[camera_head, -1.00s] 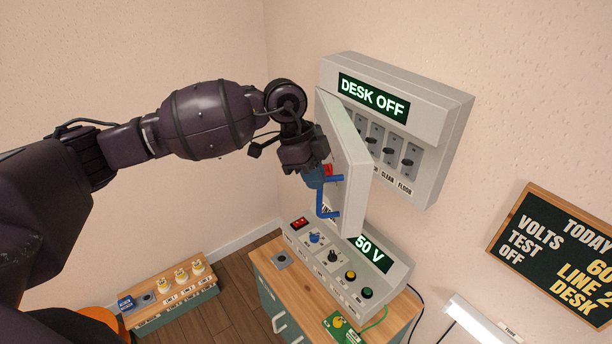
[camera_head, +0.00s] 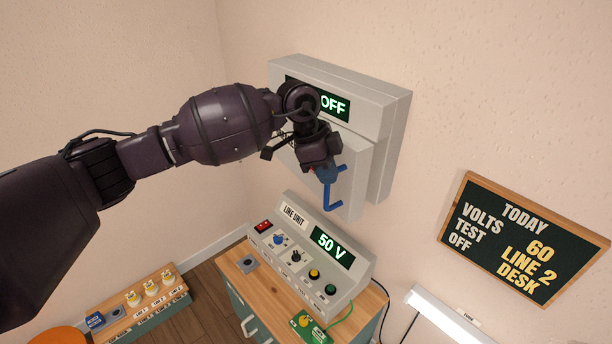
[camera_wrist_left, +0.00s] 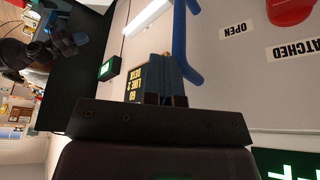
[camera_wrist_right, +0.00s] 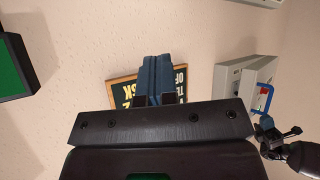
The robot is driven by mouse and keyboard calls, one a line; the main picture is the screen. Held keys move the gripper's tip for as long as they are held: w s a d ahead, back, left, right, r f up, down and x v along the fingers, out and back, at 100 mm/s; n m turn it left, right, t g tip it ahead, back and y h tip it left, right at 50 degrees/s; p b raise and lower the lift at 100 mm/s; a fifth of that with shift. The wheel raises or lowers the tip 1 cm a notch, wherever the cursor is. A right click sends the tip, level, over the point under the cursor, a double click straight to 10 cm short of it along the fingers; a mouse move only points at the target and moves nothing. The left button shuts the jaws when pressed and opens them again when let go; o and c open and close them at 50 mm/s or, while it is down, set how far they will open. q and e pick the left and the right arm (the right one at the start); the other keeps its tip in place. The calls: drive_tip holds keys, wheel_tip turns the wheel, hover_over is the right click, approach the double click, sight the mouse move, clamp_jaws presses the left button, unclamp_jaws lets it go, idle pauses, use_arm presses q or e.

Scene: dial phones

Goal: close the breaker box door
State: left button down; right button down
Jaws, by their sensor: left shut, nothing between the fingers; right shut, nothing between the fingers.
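The grey breaker box (camera_head: 392,140) hangs on the wall with a green display at its top, partly hidden by my left arm. Its door (camera_head: 352,183) stands nearly against the box; a small gap cannot be judged. The door bears a blue handle (camera_head: 333,203). My left gripper (camera_head: 325,174) is shut and empty at the door's front, beside the handle. In the left wrist view the door face (camera_wrist_left: 250,90) shows OPEN and LATCHED labels and a red part; contact cannot be told. My right gripper (camera_wrist_right: 158,78) is shut and empty, away from the box (camera_wrist_right: 240,82).
A line unit (camera_head: 318,255) reading 50 V stands on a wooden-topped cabinet (camera_head: 236,262) below the box. A chalkboard (camera_head: 525,240) and a white lamp (camera_head: 447,315) are to the right. A low shelf with yellow-topped items (camera_head: 150,287) is at lower left.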

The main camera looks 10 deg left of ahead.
sight(348, 167)
use_arm(q)
drive_tip(key=shift+w+d, duration=0.7)
drive_tip(key=shift+d, duration=0.3)
drive_tip(key=shift+w+d, duration=0.7)
drive_tip(key=shift+d, duration=0.25)
use_arm(e)
drive_tip(key=shift+s+d+f, duration=0.1)
drive_tip(key=shift+s+f, duration=0.2)
drive_tip(key=shift+f, duration=0.2)
